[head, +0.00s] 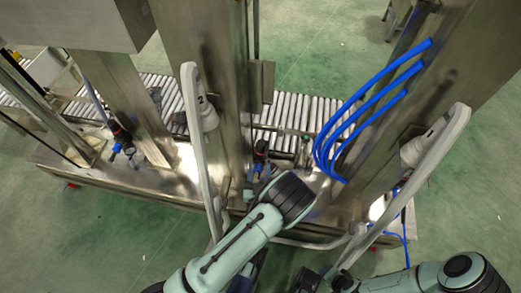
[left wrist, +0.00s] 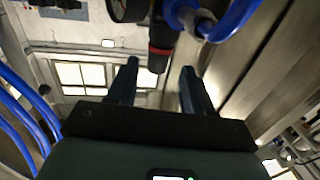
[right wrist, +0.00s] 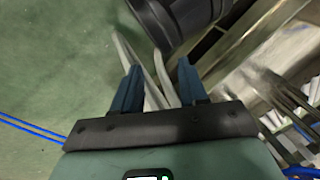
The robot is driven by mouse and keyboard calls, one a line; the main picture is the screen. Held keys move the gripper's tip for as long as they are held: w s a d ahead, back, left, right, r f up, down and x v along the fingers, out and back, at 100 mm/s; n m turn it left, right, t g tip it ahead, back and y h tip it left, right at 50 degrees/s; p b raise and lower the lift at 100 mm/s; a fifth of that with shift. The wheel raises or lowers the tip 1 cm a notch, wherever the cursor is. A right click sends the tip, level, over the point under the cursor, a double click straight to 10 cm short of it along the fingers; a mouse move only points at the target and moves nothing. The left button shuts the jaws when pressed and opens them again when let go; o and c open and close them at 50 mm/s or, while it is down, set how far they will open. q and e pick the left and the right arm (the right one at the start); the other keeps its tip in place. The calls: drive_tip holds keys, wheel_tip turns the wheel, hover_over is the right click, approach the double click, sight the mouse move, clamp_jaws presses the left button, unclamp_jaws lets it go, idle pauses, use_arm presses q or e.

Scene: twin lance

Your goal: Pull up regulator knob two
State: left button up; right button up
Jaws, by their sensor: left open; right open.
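In the left wrist view a regulator knob (left wrist: 160,45), dark with a red band, points down between the fingertips of my left gripper (left wrist: 160,70). The fingers are open, one on each side, with a visible gap to the knob. Beside the knob are a round gauge (left wrist: 128,8) and a blue fitting (left wrist: 188,15). In the head view my left wrist hides most of the fingers, near a middle regulator (head: 261,148). No number shows on the knob. My right gripper (right wrist: 159,70) is open and empty, low by grey lance tubing (right wrist: 150,72).
Grey lance two (head: 192,110) stands left of my left arm, and lance one (head: 440,145) on the right. Blue hoses (head: 335,125) loop right of the middle post. Another regulator (head: 122,140) is at the left. A roller conveyor (head: 310,112) runs behind.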

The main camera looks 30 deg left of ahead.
sight(260, 154)
use_arm(q)
drive_tip(key=b+x, duration=0.1)
drive_tip(key=x, duration=0.7)
drive_tip(key=shift+w, duration=0.2)
use_arm(e)
drive_tip(key=shift+w+d+f+t, duration=0.15)
drive_tip(key=shift+w+d+f, duration=0.2)
drive_tip(key=shift+w, duration=0.2)
drive_tip(key=shift+w+d+f+t, duration=0.2)
drive_tip(key=shift+w+f, duration=0.15)
drive_tip(key=shift+w, duration=0.15)
